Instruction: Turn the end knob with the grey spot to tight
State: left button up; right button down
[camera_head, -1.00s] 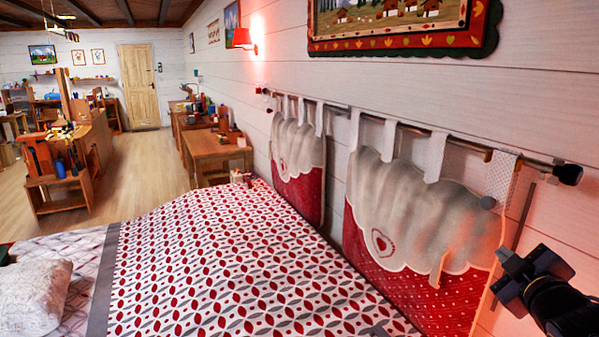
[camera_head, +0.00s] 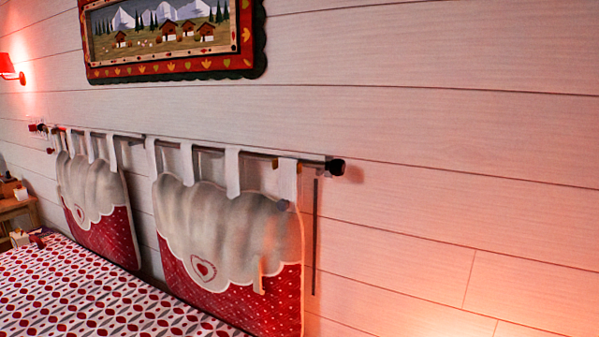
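A dark, nearly black end knob (camera_head: 337,167) sits on the right end of the metal curtain rod (camera_head: 258,153), against the white plank wall. The rod's far left end (camera_head: 36,128) shows small dark and reddish fittings. I cannot make out a grey spot on either end, nor how tight the knob is. Two red-and-white cushions hang from the rod by white loops, the near one (camera_head: 212,230) and the far one (camera_head: 95,195). Neither of my grippers is in view now.
A patterned bed (camera_head: 85,290) lies below the cushions. A thin dark upright strip (camera_head: 315,240) runs down the wall below the knob. A framed mountain picture (camera_head: 175,40) hangs above. The wall right of the knob is bare.

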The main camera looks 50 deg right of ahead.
aim_at(336, 167)
jog(key=z, duration=1.85)
